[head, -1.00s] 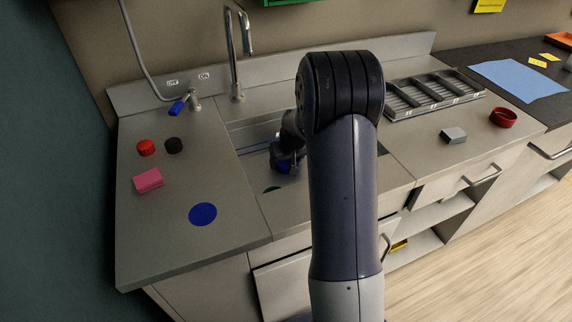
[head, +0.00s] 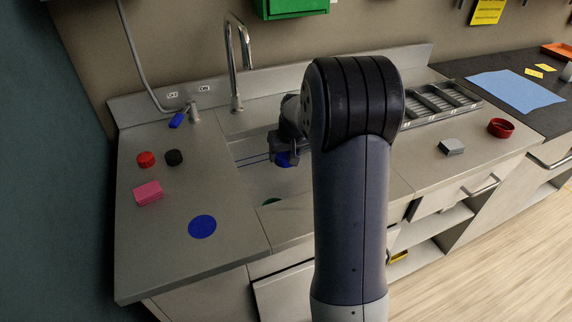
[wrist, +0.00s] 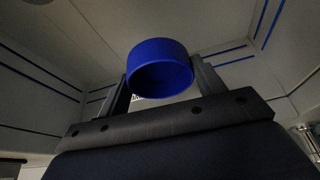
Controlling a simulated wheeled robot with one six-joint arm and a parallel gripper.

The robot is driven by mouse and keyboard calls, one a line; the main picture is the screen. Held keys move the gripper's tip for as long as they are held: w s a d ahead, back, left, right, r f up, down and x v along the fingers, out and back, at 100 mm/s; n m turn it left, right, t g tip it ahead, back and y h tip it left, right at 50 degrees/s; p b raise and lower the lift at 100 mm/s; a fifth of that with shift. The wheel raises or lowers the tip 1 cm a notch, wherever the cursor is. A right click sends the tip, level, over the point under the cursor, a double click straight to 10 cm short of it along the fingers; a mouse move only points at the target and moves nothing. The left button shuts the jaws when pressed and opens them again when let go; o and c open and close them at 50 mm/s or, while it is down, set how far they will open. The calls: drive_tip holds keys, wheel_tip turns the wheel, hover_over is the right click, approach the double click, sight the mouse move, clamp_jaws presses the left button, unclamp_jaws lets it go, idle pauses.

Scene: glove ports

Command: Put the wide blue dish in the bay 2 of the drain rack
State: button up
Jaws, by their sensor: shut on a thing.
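A round blue dish (wrist: 160,70) is between the two fingers of my gripper (wrist: 162,80) in the wrist view, and the fingers are shut on it. In the head view my gripper (head: 282,148) is over the sink, and a little of the dish's blue shows at its lower side. The drain rack (head: 452,101) is a grey slatted rack on the counter to the right of the sink. My arm hides its left part, and its bay numbers are too small to read.
Red, black and pink things lie left.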

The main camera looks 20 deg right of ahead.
drive_tip(key=shift+r, duration=1.2)
